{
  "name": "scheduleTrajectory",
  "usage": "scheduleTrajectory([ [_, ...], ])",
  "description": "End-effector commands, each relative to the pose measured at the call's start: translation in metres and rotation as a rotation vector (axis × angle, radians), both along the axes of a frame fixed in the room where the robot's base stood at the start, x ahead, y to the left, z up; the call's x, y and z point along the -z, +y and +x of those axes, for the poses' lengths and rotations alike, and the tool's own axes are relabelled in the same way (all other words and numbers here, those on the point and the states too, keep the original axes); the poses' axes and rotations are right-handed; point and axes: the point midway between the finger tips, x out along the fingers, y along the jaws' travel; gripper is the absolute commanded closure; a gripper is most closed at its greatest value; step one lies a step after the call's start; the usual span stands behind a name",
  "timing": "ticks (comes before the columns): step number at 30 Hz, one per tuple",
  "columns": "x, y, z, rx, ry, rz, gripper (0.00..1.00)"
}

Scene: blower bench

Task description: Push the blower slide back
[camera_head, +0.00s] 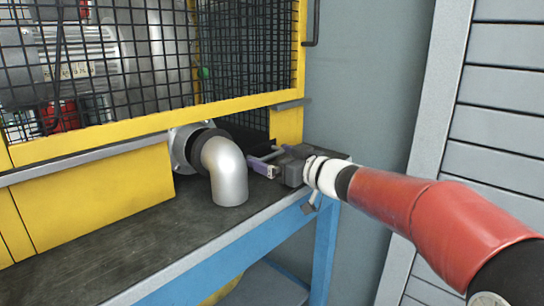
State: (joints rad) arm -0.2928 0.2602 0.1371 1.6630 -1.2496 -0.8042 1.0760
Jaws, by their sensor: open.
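The blower (110,60) is a grey motor-like machine behind black mesh in a yellow frame. A silver elbow pipe (226,172) comes out below the frame from a round flange with a black collar and bends down to the bench. My gripper (260,162) is just right of the elbow, above the bench's right end, with its fingers pointing left and apart. It appears to hold nothing. I cannot clearly make out the slide; it may be the dark part behind my fingers, near the collar. Whether my fingers touch it I cannot tell.
The dark bench top (120,245) has a blue front edge and is clear in front of the elbow. A yellow panel (100,200) stands left of the elbow. A grey wall (365,80) is behind, and a grey slatted panel (505,110) stands at the right, behind my arm.

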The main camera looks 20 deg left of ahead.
Motion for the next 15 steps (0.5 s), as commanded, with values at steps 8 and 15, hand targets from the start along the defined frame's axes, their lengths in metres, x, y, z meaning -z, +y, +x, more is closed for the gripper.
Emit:
scheduleTrajectory([
  [8, -0.001, -0.044, -0.018, 0.003, 0.000, 0.001, 0.00],
  [15, 0.000, -0.064, -0.026, 0.002, 0.000, 0.001, 0.00],
])
